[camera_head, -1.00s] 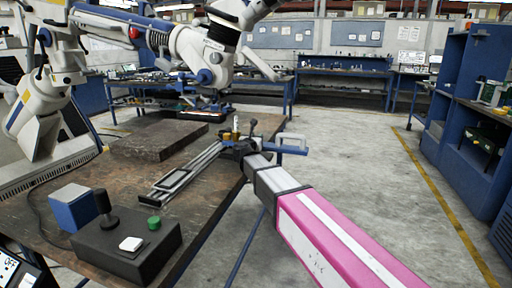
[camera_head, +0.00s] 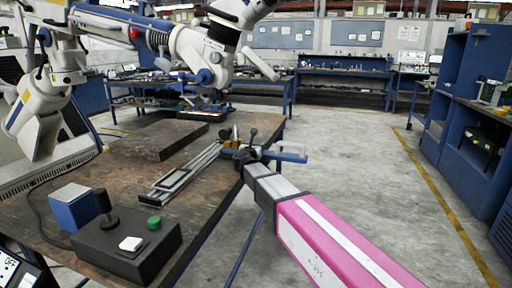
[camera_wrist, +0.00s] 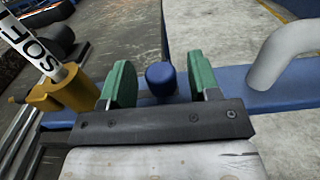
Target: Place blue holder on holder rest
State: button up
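The blue holder (camera_head: 288,155) sticks out past the table's right edge in the head view. In the wrist view it is a long blue bar (camera_wrist: 290,97) with a round blue knob (camera_wrist: 161,78) and a pale curved handle (camera_wrist: 285,52). My gripper (camera_wrist: 160,84) has its two green fingers on either side of the knob, with a small gap to each. It is open. In the head view my gripper (camera_head: 250,158) is small and partly merged with the holder. I cannot clearly make out the holder rest under the bar.
A yellow block (camera_wrist: 62,95) holding a white labelled cylinder (camera_wrist: 32,45) is close left of my gripper. A metal frame (camera_head: 182,174) lies on the table. A black control box (camera_head: 125,250) is at the table's front. Clear floor (camera_head: 350,160) is to the right.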

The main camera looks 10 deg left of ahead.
jog(key=shift+s+r, duration=0.1)
jog(key=shift+s, duration=0.15)
jog(key=s+a, duration=0.1)
jog(key=s, duration=1)
jog(key=shift+s, duration=0.25)
